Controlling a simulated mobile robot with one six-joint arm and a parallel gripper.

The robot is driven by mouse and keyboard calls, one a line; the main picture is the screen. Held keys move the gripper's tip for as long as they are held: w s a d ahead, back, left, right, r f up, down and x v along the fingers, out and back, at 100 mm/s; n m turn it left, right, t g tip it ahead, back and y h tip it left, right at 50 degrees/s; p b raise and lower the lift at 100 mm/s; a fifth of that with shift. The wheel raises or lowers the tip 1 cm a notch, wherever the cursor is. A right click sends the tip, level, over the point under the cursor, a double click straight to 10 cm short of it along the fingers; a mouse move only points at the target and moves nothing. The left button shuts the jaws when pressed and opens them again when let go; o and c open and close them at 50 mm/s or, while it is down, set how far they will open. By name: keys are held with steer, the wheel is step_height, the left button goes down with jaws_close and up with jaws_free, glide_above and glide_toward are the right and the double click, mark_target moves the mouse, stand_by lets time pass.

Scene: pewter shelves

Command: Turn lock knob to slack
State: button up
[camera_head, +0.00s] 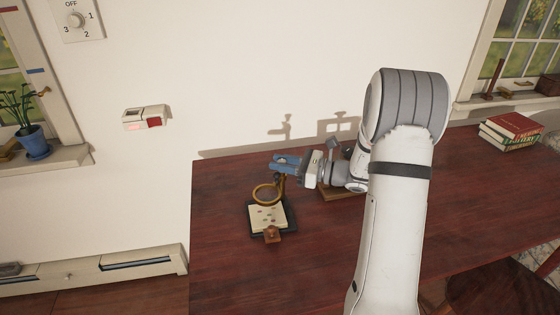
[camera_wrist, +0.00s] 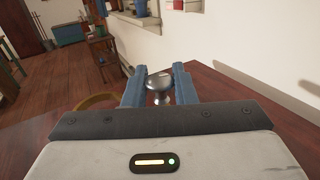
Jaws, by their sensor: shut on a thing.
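A magnifier stand (camera_head: 267,187) stands on the dark red table, with a brass-coloured ring above a dark base that bears a pale card. My gripper (camera_head: 278,161) reaches in from the right, with its blue fingers at the top of the stand. In the wrist view, a rounded shiny metal knob (camera_wrist: 158,88) sits between the two blue fingers of my gripper (camera_wrist: 159,72), which is shut on it. In the head view the fingers hide the knob. I cannot read any marking on the knob or its turned position.
The table (camera_head: 480,190) has free room to the right, with a stack of books (camera_head: 511,130) at its far end. A wooden-based object (camera_head: 340,192) stands just behind my wrist, partly hidden. A wall dial (camera_head: 78,19) and a small wall box (camera_head: 145,117) are at left.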

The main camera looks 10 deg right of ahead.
steer(key=shift+n+g+y+p, duration=0.65)
steer(key=shift+n+g, duration=0.55)
steer(key=shift+g, duration=0.9)
steer(key=o, duration=1)
steer(key=shift+c, duration=0.2)
steer(key=shift+d, duration=0.15)
steer(key=v, duration=0.7)
steer(key=shift+d, duration=0.25)
steer(key=shift+s+f, duration=0.1)
steer(key=shift+f, duration=0.05)
